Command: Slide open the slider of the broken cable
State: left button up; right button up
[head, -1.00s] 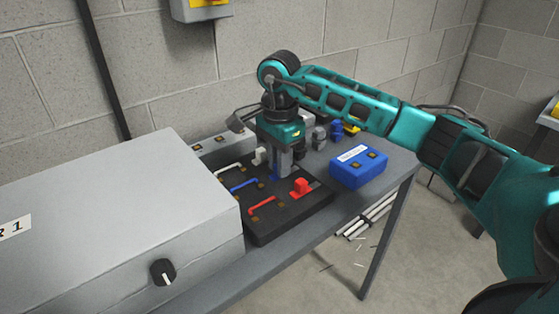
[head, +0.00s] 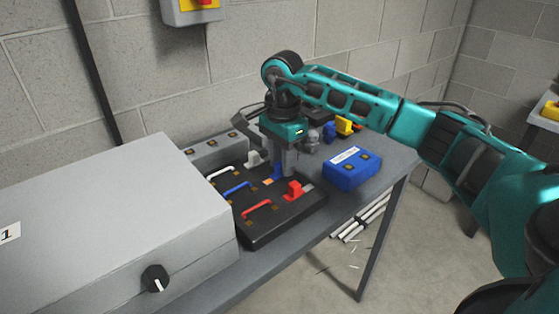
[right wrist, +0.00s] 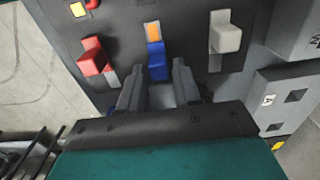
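A black panel (head: 262,234) carries a white cable (head: 221,170), a blue cable (head: 239,188) and a red cable (head: 256,209). Beside these are a white slider (head: 254,158), a blue slider (head: 277,173) and a red slider (head: 294,189). My right gripper (head: 287,172) is down at the blue slider; in the right wrist view its fingers (right wrist: 158,73) lie on both sides of the blue slider (right wrist: 157,58), close to it. An orange patch (right wrist: 153,32) shows beside the blue slider. Finger contact is partly hidden. My left gripper is out of view.
A large grey box (head: 110,200) with a black knob stands left of the panel. A blue box (head: 351,168) lies right of it. A grey block (head: 215,150) and small coloured items are behind. The wall is close behind the table.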

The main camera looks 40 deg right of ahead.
jog(key=shift+o, duration=1.1)
jog(key=shift+a, duration=0.1)
jog(key=shift+r, duration=0.1)
notch_tip(320, 180, up, 13)
jog(key=p, duration=0.1)
jog(key=shift+f, duration=0.2)
